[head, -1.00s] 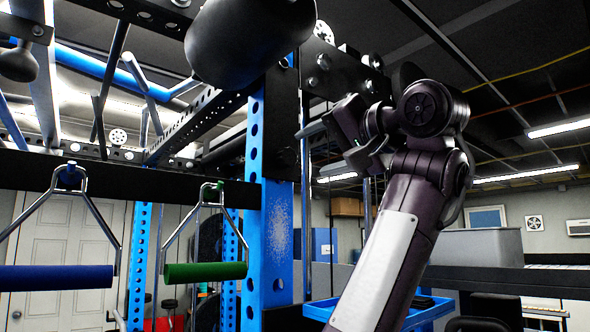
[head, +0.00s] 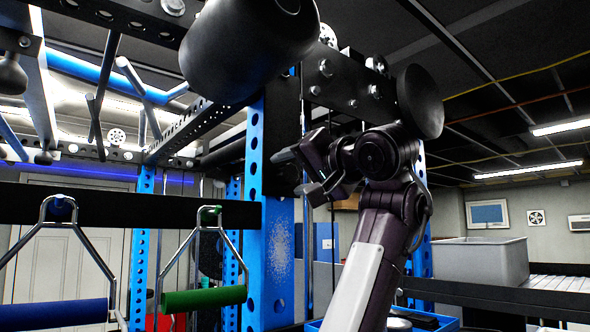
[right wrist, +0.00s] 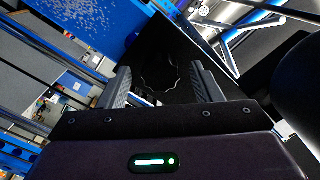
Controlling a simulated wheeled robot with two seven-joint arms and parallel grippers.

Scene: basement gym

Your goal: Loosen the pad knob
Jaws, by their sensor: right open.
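The pad knob (right wrist: 160,72) is a black, scalloped-edged shape against a black plate in the right wrist view. It lies ahead of my right gripper, between the lines of the two fingers. My right gripper (head: 297,173) is open, its fingers pointing left at the blue upright's black plate (head: 283,125). In the right wrist view the two grey ribbed fingers (right wrist: 160,82) are apart with nothing held. I cannot tell how far the fingertips are from the knob. In the head view I cannot make out the knob against the dark plate. My left gripper is not in view.
A large black roller pad (head: 235,55) hangs above left of the gripper. Another round black pad (head: 420,101) is close to my right arm. The blue upright (head: 254,165) stands left of the fingers. Blue (head: 52,314) and green (head: 203,299) handles hang at left.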

